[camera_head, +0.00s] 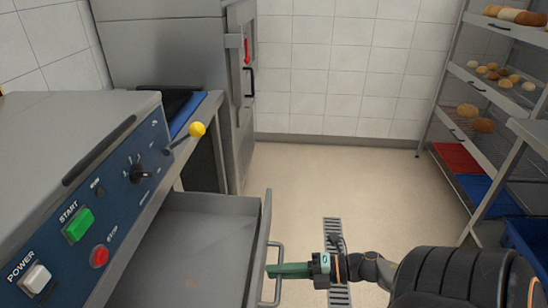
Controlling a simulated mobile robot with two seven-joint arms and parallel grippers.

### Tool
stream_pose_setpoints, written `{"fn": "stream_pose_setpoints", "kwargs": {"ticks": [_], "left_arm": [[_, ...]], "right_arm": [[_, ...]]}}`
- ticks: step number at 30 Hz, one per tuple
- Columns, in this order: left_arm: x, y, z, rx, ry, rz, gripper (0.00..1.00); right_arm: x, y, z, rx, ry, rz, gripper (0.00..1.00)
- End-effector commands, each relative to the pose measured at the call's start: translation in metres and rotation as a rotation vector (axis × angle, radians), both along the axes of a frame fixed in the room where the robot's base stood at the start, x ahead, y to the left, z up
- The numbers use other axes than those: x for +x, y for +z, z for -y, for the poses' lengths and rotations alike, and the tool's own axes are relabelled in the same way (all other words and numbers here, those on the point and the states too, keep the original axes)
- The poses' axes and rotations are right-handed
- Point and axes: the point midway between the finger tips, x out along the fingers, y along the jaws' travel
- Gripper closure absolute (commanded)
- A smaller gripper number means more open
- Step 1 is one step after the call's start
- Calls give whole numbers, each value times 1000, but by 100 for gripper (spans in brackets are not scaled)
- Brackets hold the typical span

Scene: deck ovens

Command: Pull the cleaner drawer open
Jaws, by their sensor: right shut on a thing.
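The cleaner drawer (200,245) is a grey metal drawer under the blue control panel, pulled out to the right so that its inside shows. It looks empty apart from a small brownish mark on its floor. Its front (262,240) carries a bar handle (278,258) on the right side. My right gripper (272,270) comes in from the right, and its green fingers are shut on the handle. The fingertips are partly hidden by the handle bar. My left gripper does not show.
The control panel (115,190) has a green START button, a red stop button, a power switch and a knob. A yellow-ended lever (197,129) sticks out above the drawer. A bread rack (470,95) stands at the right. The middle floor is clear, with a drain grate (333,232).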

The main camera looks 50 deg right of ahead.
Motion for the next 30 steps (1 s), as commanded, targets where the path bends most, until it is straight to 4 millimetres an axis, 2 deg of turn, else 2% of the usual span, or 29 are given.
{"fn": "stream_pose_setpoints", "kwargs": {"ticks": [4,5,12,23,30], "left_arm": [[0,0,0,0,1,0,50],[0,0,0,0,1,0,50],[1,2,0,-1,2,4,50],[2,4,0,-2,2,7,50],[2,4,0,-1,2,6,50]], "right_arm": [[0,1,0,1,1,1,100],[0,1,0,1,1,1,82],[0,0,0,1,0,1,55],[-4,1,4,0,0,-2,53],[-38,9,30,-1,-3,-5,53]]}}
